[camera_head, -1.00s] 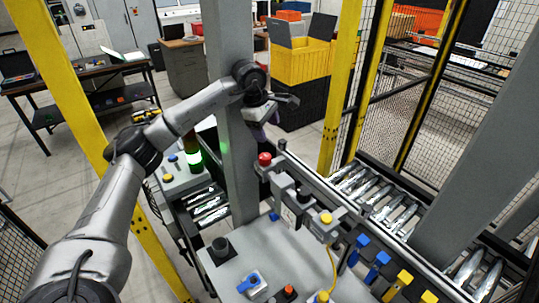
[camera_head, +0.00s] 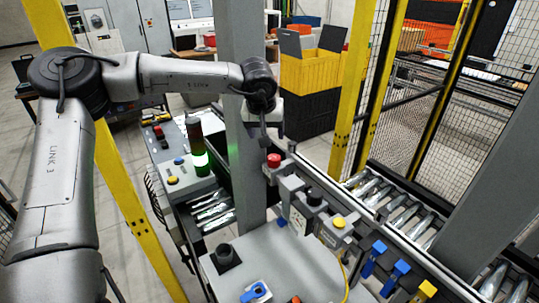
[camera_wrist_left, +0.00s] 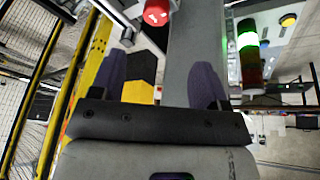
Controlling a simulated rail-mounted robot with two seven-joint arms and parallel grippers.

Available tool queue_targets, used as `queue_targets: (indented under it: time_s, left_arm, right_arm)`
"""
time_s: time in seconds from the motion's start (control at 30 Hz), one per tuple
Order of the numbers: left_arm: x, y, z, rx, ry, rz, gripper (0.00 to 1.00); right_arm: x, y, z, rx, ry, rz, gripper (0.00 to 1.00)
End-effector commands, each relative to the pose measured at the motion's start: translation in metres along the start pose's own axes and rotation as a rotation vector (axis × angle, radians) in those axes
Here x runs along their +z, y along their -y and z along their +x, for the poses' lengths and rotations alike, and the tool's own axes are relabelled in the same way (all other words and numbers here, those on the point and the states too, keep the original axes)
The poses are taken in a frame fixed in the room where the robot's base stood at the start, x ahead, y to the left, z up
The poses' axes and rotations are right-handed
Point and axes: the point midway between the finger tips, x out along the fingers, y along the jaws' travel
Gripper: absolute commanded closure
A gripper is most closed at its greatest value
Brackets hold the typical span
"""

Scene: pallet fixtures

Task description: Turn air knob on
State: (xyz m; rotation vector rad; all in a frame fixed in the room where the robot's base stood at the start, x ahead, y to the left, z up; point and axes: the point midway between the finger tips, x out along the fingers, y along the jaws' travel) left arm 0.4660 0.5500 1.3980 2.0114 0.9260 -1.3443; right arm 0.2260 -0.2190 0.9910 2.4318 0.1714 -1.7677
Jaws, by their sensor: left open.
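Several controls show, and I cannot tell for sure which is the air knob. A blue knob (camera_head: 256,292) sits on a light plate at the bottom of the head view, partly cut off. A black round knob (camera_head: 225,256) stands on the grey table to its upper left. My left gripper (camera_head: 268,128) is beside the grey post, above the red button (camera_head: 274,160) and well away from the blue knob. Its two purple fingers (camera_wrist_left: 160,68) are apart and empty in the wrist view. The red button also shows there (camera_wrist_left: 157,12). My right gripper is not in view.
The grey post (camera_head: 240,130) stands close to my left gripper. A signal tower (camera_head: 198,150) with a lit green section stands on a control box to the left. A conveyor (camera_head: 400,210) runs at right. The yellow fence post (camera_head: 125,190) is close to my left arm.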

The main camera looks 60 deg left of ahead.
Motion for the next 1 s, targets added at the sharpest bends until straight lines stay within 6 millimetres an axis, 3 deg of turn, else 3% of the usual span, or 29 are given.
queue_targets:
  time_s: [0.23,0.37,0.8,1.0]
  left_arm:
    - [-0.003,-0.015,0.002,-0.038,-0.028,0.076,0.31]
    - [-0.004,-0.015,0.015,-0.04,-0.027,0.079,0.31]
    - [-0.006,-0.011,0.095,-0.04,-0.026,0.078,0.31]
    - [-0.007,-0.01,0.12,-0.039,-0.027,0.077,0.31]
  right_arm:
    - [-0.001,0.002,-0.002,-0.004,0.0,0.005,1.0]
    - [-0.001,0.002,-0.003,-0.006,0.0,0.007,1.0]
    - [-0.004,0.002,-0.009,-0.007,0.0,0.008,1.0]
    - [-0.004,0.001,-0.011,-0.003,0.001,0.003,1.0]
